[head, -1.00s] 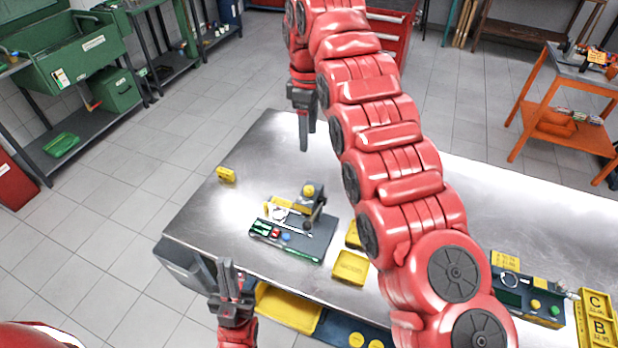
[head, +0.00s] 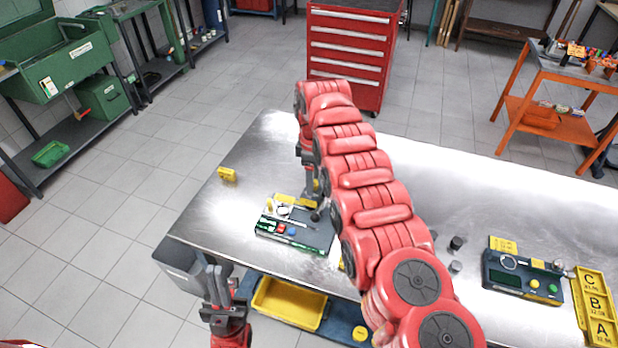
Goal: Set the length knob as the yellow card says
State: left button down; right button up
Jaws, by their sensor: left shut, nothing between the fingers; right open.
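A dark grey station (head: 312,240) with small green, red and blue parts lies on the left half of the metal table. A yellow card (head: 285,200) is at its back edge; its writing is too small to read. My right gripper (head: 309,188) is open, pointing down over the back of the station and partly hiding it. My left gripper (head: 215,280) is shut and empty, in front of the table's left edge. A second dark device (head: 522,278) with a yellow and a green knob stands at the right, a yellow card (head: 502,244) behind it. I cannot tell which knob sets length.
My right arm crosses the middle of the table and hides part of it. A yellow rack (head: 597,300) marked A, B, C lies at the right edge. A small yellow block (head: 227,174) is at the left. A yellow bin (head: 290,303) sits below the front edge.

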grip_shut()
dwell(0.4)
